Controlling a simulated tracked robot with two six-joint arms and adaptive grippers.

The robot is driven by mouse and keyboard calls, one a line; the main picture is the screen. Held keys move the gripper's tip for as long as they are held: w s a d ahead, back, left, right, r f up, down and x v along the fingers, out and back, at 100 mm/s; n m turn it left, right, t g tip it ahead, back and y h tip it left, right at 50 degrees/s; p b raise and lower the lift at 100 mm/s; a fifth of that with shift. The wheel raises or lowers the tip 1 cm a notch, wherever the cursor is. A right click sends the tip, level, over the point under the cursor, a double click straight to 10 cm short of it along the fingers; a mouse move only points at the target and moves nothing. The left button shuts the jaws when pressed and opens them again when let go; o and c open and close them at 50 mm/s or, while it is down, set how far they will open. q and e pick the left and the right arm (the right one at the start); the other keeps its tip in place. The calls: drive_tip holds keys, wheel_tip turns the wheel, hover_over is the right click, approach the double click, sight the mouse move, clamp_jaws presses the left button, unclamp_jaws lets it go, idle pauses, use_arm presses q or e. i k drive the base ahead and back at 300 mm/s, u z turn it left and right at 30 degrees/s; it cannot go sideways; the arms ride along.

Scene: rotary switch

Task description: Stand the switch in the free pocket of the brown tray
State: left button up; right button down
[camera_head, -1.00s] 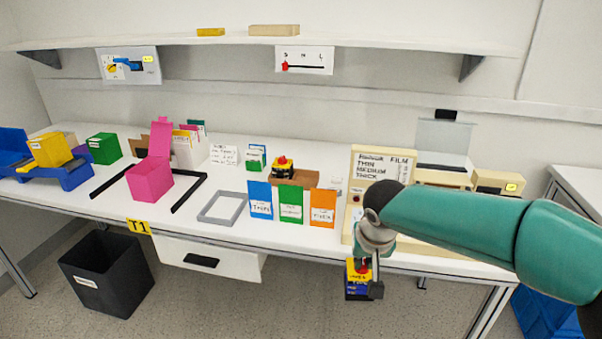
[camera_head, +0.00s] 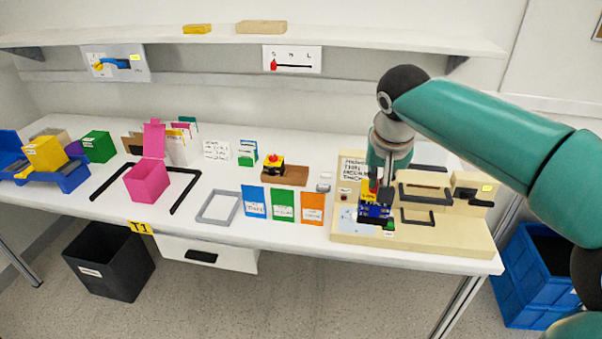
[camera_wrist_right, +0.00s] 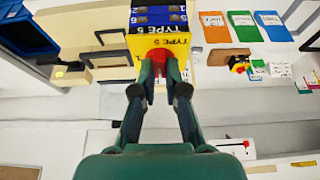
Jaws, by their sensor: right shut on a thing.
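The switch (camera_head: 376,212), a yellow and blue block with a red knob, hangs from my right gripper (camera_head: 379,188) in front of the beige film station. In the right wrist view, my gripper (camera_wrist_right: 159,68) is shut on the red knob, and the switch (camera_wrist_right: 158,20) shows its "TYPE 5" label. The brown tray (camera_head: 297,176) lies left of the gripper on the bench; a similar yellow and black switch (camera_head: 273,165) with a red knob stands at its left. The tray's right part looks bare. The tray also shows in the wrist view (camera_wrist_right: 218,57). My left gripper is not in view.
The beige film station (camera_head: 450,238) with black handles is under and beside the held switch. Blue, green and orange cards (camera_head: 283,205) stand in front of the tray. A grey frame (camera_head: 218,208) and a pink box (camera_head: 148,182) lie farther left. A shelf (camera_head: 330,40) overhangs the back.

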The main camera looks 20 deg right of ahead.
sight(285, 174)
drive_tip(key=i, duration=1.4)
drive_tip(key=u, duration=0.05)
